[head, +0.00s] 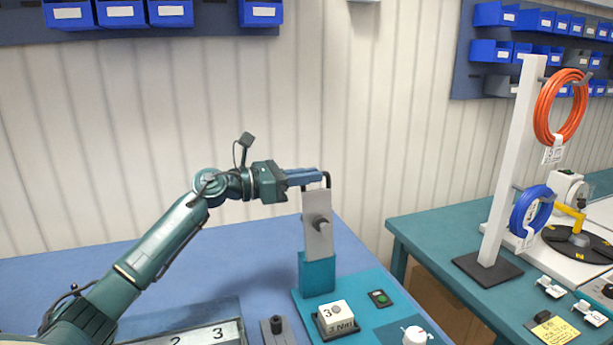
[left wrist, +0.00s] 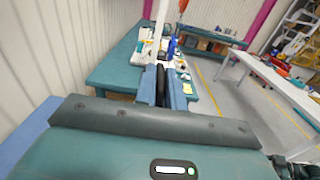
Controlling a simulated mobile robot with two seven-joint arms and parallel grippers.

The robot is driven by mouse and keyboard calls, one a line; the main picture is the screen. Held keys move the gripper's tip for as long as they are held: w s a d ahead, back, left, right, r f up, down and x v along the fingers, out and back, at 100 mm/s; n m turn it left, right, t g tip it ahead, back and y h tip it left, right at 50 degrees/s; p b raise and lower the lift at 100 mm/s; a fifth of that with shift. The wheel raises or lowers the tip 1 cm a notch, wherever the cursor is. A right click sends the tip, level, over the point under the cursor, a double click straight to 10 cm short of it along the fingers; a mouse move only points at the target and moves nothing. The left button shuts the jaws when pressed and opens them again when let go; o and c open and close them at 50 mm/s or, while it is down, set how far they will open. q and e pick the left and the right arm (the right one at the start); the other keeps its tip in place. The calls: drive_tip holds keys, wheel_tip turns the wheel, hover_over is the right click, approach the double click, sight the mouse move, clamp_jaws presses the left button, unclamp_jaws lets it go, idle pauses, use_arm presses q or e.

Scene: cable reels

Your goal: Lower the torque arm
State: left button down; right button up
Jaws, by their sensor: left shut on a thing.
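The torque arm fixture stands at the back of a teal base plate. It has a teal block (head: 317,276), a light grey upright plate (head: 317,240) with a round knob (head: 321,226), and a black handle (head: 327,181) at the top. My left gripper (head: 322,177) reaches in from the left at the top of the plate, its blue fingers shut on the black handle. In the left wrist view a dark bar (left wrist: 160,86) lies between the fingers. The fingers partly hide the handle, and I cannot tell how it joins the plate. My right gripper is not in view.
On the teal base are a cream block marked 3 Nm (head: 337,318), a green button (head: 380,297) and a white knob (head: 414,335). A numbered tray (head: 215,335) lies front left. A white reel post (head: 512,165) with orange and blue cables stands right. The blue table behind my arm is clear.

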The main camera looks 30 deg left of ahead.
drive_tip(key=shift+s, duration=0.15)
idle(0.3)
use_arm(q)
drive_tip(key=shift+s+d+m+b, duration=0.3)
drive_tip(key=shift+s+d+b, duration=0.05)
drive_tip(key=shift+b, duration=0.05)
drive_tip(key=s+d+f+m+b, duration=0.1)
drive_tip(key=s+d+m+b, duration=0.4)
drive_tip(key=s+d, duration=0.2)
drive_tip(key=shift+d+f, duration=0.35)
drive_tip(key=shift+d, duration=0.3)
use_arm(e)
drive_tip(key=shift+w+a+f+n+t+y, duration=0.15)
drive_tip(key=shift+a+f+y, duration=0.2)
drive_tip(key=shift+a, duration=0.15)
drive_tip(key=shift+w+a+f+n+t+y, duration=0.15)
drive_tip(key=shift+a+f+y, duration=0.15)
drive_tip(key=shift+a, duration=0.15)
use_arm(q)
drive_tip(key=c, duration=1.5)
unclamp_jaws()
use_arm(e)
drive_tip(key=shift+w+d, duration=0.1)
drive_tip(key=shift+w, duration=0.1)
use_arm(q)
drive_tip(key=shift+a, duration=0.1)
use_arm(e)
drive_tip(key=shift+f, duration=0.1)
